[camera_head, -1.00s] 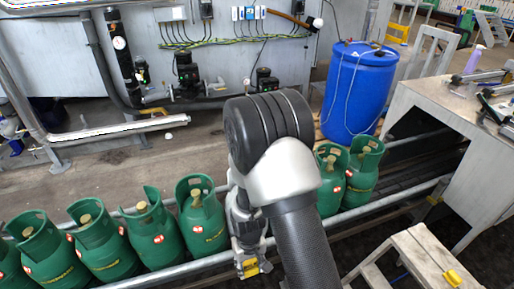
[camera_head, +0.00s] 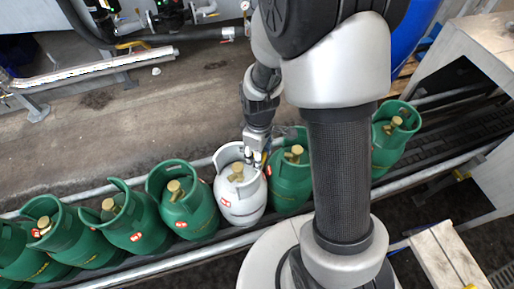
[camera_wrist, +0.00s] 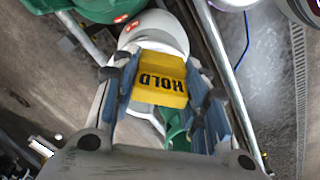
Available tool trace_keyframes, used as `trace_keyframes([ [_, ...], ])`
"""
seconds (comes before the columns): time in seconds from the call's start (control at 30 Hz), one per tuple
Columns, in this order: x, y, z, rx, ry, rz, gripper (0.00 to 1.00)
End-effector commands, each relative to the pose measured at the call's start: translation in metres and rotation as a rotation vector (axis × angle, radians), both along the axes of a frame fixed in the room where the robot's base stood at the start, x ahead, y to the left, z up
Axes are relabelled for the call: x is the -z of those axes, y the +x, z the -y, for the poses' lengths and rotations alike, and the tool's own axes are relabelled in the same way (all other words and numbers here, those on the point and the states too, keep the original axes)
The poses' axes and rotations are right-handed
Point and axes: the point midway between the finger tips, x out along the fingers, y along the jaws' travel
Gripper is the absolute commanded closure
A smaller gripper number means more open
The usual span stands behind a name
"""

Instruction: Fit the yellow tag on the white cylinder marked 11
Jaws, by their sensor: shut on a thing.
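A white cylinder (camera_head: 240,205) stands in the row of green cylinders on the conveyor, with a brass valve and a collar on top. It has a red mark on its side; its number is too small to read. My gripper (camera_head: 258,160) is at the right side of its collar, pointing down. In the wrist view, my gripper (camera_wrist: 165,90) is shut on a yellow tag (camera_wrist: 162,78) reading HOLD. The white cylinder (camera_wrist: 155,30) shows just beyond the tag. I cannot tell whether the tag touches the collar.
Several green cylinders (camera_head: 187,205) flank the white one, one close on its right (camera_head: 291,180). A metal rail (camera_head: 160,270) runs along the near side. A wooden stool (camera_head: 440,255) stands at lower right, and a blue drum (camera_head: 408,35) stands behind my arm.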

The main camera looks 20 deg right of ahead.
Motion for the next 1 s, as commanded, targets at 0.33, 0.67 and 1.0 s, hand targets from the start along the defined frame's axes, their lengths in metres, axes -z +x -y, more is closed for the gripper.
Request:
trace_keyframes([
  [0.33,0.007,0.0,0.0,0.002,0.001,0.001,0.77],
  [0.67,0.035,0.0,0.0,0.003,0.0,0.0,0.77],
  [1.0,0.058,0.0,0.0,0.003,0.0,0.001,0.77],
])
